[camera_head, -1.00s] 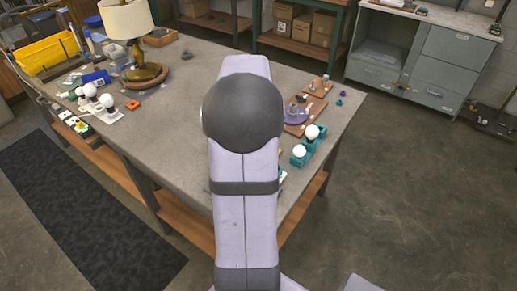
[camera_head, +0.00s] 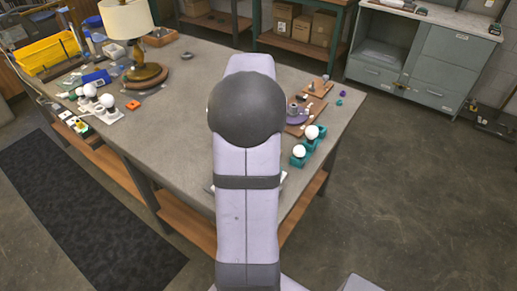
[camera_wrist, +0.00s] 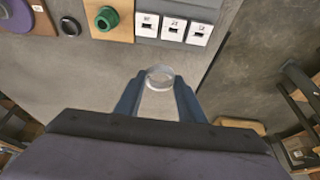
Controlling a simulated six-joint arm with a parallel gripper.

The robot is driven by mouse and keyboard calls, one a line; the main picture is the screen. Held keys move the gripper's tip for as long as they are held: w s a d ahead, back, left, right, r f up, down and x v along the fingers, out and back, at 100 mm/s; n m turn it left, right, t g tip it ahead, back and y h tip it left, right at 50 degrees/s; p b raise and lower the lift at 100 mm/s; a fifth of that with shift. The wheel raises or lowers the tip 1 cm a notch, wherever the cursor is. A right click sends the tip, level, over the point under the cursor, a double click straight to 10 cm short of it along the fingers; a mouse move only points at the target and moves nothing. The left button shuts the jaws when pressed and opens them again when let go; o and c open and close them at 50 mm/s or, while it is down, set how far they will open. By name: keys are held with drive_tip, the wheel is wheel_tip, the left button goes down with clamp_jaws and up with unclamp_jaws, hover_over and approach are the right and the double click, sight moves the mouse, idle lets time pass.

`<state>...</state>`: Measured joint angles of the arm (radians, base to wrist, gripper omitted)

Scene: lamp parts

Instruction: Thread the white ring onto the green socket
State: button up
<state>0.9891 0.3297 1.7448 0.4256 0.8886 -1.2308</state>
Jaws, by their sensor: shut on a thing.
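In the wrist view, my gripper (camera_wrist: 159,98) is shut on the white ring (camera_wrist: 160,76), a pale, translucent band held between the fingertips. The green socket (camera_wrist: 107,18) stands on a wooden board (camera_wrist: 126,28) at the upper left of the wrist view, with a dark opening in its middle. The ring is apart from the socket, below and to its right in the picture, over bare grey tabletop. In the head view my arm hides the gripper and ring, and I cannot make out the green socket.
A panel with several white switches (camera_wrist: 173,29) lies right of the socket. A small dark round part (camera_wrist: 69,26) is to its left. The table edge runs along the right of the wrist view. White bulbs in teal holders (camera_head: 300,152) stand at the table's right side in the head view.

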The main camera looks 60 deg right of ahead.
drive_tip(key=s+d+p, duration=0.2)
drive_tip(key=d+p, duration=0.2)
drive_tip(key=d, duration=0.7)
drive_tip(key=shift+s+d, duration=0.4)
idle(5.2)
drive_tip(key=shift+s+d+p, duration=0.1)
drive_tip(key=shift+d+p, duration=0.25)
drive_tip(key=shift+d, duration=0.05)
drive_tip(key=shift+f, duration=0.15)
idle(0.8)
